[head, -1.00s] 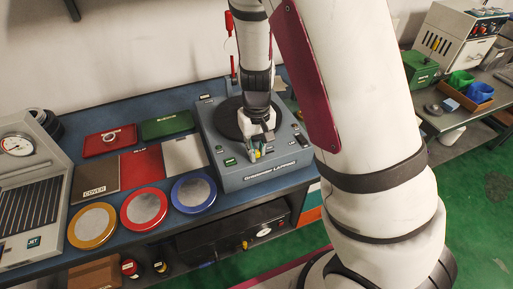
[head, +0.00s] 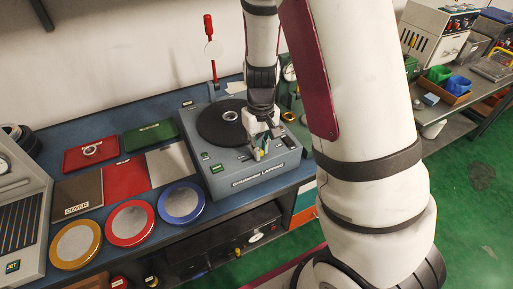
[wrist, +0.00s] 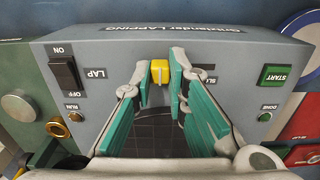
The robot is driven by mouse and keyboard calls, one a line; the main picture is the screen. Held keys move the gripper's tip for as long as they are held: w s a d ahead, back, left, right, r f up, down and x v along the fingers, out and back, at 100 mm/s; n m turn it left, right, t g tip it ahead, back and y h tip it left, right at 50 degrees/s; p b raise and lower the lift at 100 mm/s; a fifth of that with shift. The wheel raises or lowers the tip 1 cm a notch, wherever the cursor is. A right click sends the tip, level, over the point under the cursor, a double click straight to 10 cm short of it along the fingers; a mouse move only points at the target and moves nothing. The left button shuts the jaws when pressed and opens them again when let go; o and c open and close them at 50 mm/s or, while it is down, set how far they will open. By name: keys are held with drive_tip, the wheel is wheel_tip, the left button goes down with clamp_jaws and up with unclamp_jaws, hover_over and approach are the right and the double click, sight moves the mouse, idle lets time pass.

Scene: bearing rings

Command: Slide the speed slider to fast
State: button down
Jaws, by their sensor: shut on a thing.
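The grey lapping machine (head: 225,182) stands on the blue bench with a dark round plate (head: 215,122) on top. Its front panel (wrist: 215,52) fills the wrist view. The yellow slider knob (wrist: 159,72) stands between the teal fingers of my gripper (wrist: 160,82), which is shut on it. A partly covered label starting "SL" (wrist: 208,79) shows right of the fingers. No "fast" label is readable, and the fingers hide much of the slider track. In the head view my gripper (head: 258,152) is low at the machine's front panel, right of the green START button (head: 217,168).
The wrist view shows a black ON/OFF rocker (wrist: 64,73) and RUN lamp (wrist: 75,116) at left, and the START button (wrist: 275,75) and DONE lamp (wrist: 265,117) at right. Yellow, red and blue round discs (head: 182,203) lie left of the machine. A red upright (head: 210,45) stands behind it.

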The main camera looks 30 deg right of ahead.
drive_tip(key=shift+d, duration=0.2)
drive_tip(key=c, duration=1.6)
unclamp_jaws()
drive_tip(key=shift+o, duration=0.2)
wheel_tip(320, 180, up, 12)
